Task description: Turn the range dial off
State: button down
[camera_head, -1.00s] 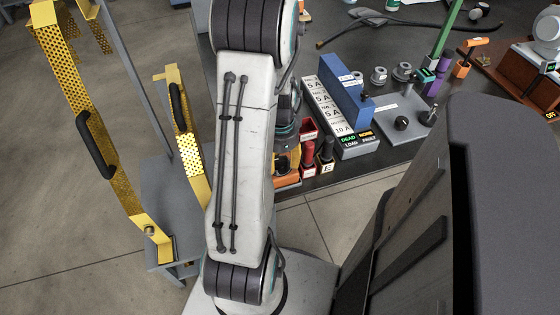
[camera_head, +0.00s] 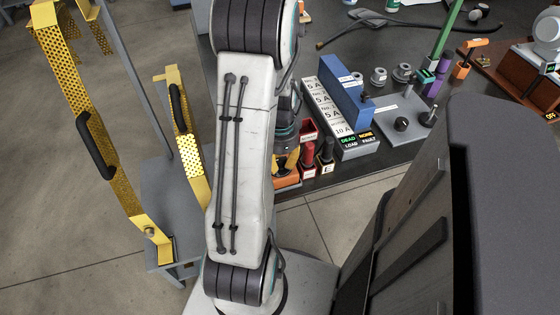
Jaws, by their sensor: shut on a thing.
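My gripper (camera_head: 284,161) shows only in part, just right of my pale arm link, low at the front edge of the dark bench. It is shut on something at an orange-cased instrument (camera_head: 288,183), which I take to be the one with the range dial. The dial itself and my fingertips are mostly hidden by my arm and wrist, so I cannot read its setting.
Red and black plugs (camera_head: 307,154) stand close right of my gripper. A yellow perforated frame (camera_head: 75,120) stands left.

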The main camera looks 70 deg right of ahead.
jog(key=shift+n, duration=0.3)
jog(key=n+b, duration=0.1)
jog(key=n, duration=0.4)
jog(key=shift+s+n, duration=0.1)
jog(key=shift+n, duration=0.2)
jog(key=n, duration=0.5)
jog(key=shift+d+b, duration=0.15)
jog(key=shift+b, duration=0.25)
jog(key=shift+n, duration=0.4)
jog(key=c, duration=1)
grip_release()
jog(key=shift+o, duration=0.2)
jog(key=shift+d, duration=0.1)
notch_tip(320, 180, up, 12)
